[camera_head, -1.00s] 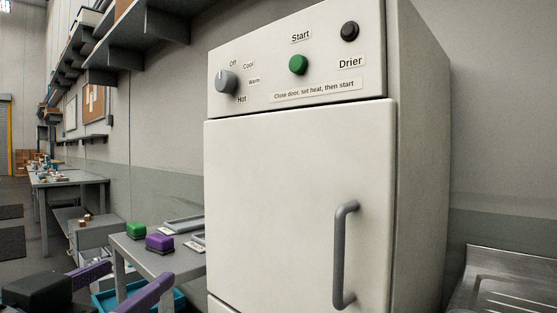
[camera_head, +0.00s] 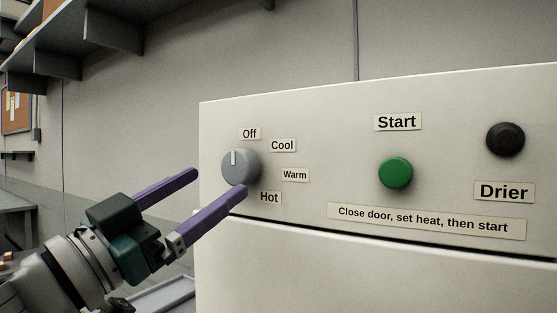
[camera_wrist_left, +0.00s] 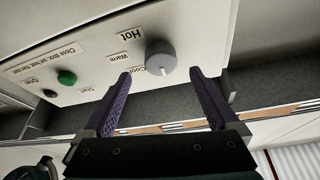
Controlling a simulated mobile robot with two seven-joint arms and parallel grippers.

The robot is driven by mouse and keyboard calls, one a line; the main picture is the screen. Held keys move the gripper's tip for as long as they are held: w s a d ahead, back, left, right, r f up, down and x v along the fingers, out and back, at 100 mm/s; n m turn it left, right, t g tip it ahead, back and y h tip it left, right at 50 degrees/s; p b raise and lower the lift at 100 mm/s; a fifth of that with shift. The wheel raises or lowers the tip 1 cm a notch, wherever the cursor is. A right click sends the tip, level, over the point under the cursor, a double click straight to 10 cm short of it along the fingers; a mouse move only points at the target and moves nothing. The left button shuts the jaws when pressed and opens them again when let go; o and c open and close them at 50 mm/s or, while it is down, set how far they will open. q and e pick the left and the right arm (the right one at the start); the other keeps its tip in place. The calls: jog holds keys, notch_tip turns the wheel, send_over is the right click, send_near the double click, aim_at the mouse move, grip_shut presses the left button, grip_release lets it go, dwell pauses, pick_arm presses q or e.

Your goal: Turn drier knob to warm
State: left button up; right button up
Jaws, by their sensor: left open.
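The grey drier knob (camera_head: 240,166) is on the left of the white drier's control panel (camera_head: 310,120). Its white mark points up, close to the Off label (camera_head: 250,133). The Cool (camera_head: 283,145), Warm (camera_head: 295,175) and Hot (camera_head: 269,197) labels curve down its right side. My left gripper (camera_head: 221,181) is open, its purple fingers spread and nothing held. One fingertip overlaps the knob's lower edge in the head view; contact cannot be told. In the left wrist view the knob (camera_wrist_left: 160,57) shows beyond and between the open fingers. My right gripper is out of view.
The green start button (camera_head: 396,172) and a black button (camera_head: 505,139) are to the right on the panel. The drier door is below the panel and looks shut. A shelf (camera_head: 110,25) juts from the wall at upper left.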

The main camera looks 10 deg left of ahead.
aim_at(233, 170)
pick_arm(q)
jog(key=x, duration=0.5)
jog(key=shift+w+p, duration=0.1)
jog(key=shift+p, duration=0.2)
jog(key=c, duration=1.4)
